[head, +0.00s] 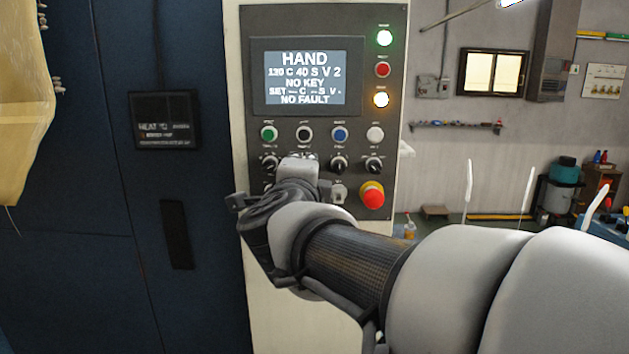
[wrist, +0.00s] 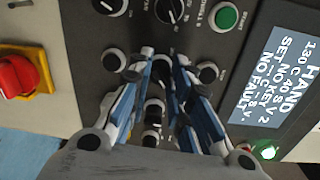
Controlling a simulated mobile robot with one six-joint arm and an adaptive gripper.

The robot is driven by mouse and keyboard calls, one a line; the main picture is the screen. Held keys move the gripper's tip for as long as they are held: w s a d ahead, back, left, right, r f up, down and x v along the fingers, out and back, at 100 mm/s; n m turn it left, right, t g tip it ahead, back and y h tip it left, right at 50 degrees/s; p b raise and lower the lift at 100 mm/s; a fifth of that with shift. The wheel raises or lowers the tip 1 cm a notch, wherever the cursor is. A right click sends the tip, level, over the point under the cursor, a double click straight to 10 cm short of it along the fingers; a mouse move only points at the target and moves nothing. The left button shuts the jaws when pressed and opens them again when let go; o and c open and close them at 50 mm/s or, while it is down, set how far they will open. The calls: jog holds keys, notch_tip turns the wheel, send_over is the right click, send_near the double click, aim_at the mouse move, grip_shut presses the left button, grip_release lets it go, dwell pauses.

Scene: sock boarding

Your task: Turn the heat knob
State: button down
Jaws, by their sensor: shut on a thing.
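The control panel (head: 394,50) is dark and upright, with a row of black pointer knobs below its coloured buttons. My gripper (head: 300,162) is at the second knob from the left in the head view and covers it. In the wrist view my gripper (wrist: 166,58) has its two blue-and-grey fingers either side of that dark knob, shut on it. I take it for the heat knob; its label and pointer are hidden by the fingers. The neighbouring knob on the left (head: 270,163) and the one on the right (head: 338,163) stand free.
The screen (head: 305,78) shows HAND, NO KEY and NO FAULT. A red emergency button (head: 372,195) on yellow sits low right, beside a key switch (head: 338,192). Green (head: 384,38) and amber (head: 381,99) lamps glow. Buttons sit close above the gripper.

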jog(key=shift+m+b, duration=0.45)
jog(key=shift+m, duration=0.35)
jog(key=c, duration=1.4)
grip_release()
jog(key=shift+c, duration=0.2)
jog(key=shift+s, duration=0.1)
jog(key=s, duration=1.1)
jog(key=shift+s+r, duration=0.25)
jog(key=shift+s, duration=0.15)
jog(key=shift+a, duration=0.1)
